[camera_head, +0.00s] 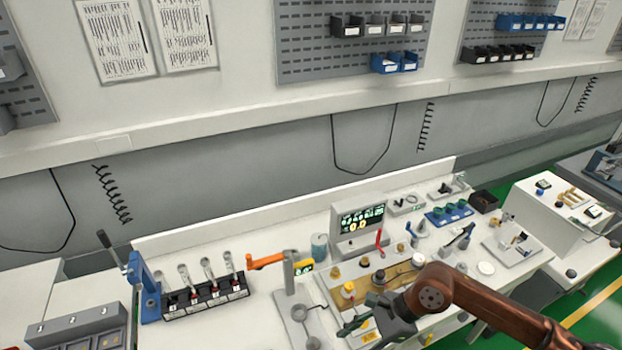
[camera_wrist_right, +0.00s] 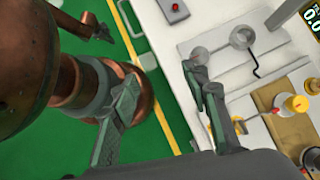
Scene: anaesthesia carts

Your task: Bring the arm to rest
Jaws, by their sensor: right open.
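My right gripper (camera_head: 360,326) hangs over the front of the workbench at the bottom of the head view, at the end of my copper arm. In the right wrist view my right gripper (camera_wrist_right: 163,78) has its two fingers wide apart, with nothing between them. The bench edge and green floor lie beyond the fingers. My left gripper is outside the head view. A dark gripper-like end (camera_wrist_right: 97,30) at the top left of the wrist view appears to be my left gripper, too small to read its jaws.
The white bench holds a rack of syringe-like items (camera_head: 206,296), a display box (camera_head: 358,229), a wooden board with knobs (camera_head: 385,284), a metal stand (camera_head: 300,312) and a blue tray (camera_head: 449,214). Green floor (camera_wrist_right: 150,135) is open in front of the bench.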

